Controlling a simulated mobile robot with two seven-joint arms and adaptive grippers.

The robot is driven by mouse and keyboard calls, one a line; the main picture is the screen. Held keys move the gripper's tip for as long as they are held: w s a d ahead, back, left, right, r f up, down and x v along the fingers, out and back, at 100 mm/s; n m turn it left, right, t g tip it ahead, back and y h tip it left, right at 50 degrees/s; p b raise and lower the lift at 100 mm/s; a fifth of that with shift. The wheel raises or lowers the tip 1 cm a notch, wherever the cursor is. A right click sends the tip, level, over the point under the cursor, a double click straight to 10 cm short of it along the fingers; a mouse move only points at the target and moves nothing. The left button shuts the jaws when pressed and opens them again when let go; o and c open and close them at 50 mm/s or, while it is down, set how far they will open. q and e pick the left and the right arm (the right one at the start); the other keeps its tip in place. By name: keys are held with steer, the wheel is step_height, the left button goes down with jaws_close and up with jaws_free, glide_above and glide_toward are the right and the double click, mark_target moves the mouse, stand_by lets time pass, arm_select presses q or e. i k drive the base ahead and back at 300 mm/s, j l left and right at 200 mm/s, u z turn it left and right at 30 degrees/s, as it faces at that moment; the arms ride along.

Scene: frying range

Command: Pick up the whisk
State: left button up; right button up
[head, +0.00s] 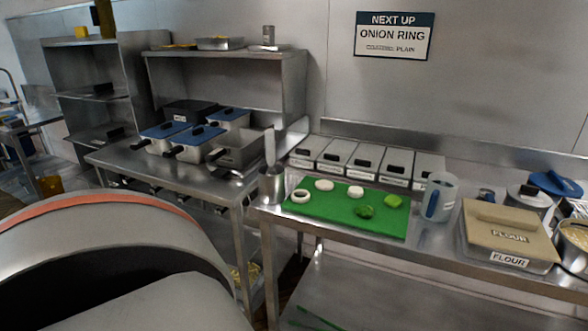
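I cannot make out a whisk for certain. A steel utensil cup (271,187) stands at the left end of the prep table, beside the green cutting board. One pale upright utensil (270,147) sticks up from it; its lower end is hidden in the cup, so I cannot tell what it is. Neither of my grippers is in view.
The green board (340,222) holds onion pieces and green vegetables. A clear jug (439,196), a flour bin (507,233) and a bowl (572,243) crowd the right. Lidded containers (365,163) line the back. Blue-lidded pans (195,137) stand on the left table.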

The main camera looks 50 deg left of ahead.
mark_target(270, 134)
steer(key=u, duration=1.85)
steer(key=i+j, duration=0.1)
steer(key=j, duration=0.15)
steer(key=i+j, duration=0.1)
steer(key=j, duration=0.2)
steer(key=i+j+z, duration=0.1)
steer(key=j, duration=0.15)
steer(key=i+j+z, duration=0.1)
steer(key=j, duration=0.2)
steer(key=i+j+z, duration=0.15)
steer(key=j, duration=0.15)
steer(key=k, duration=0.05)
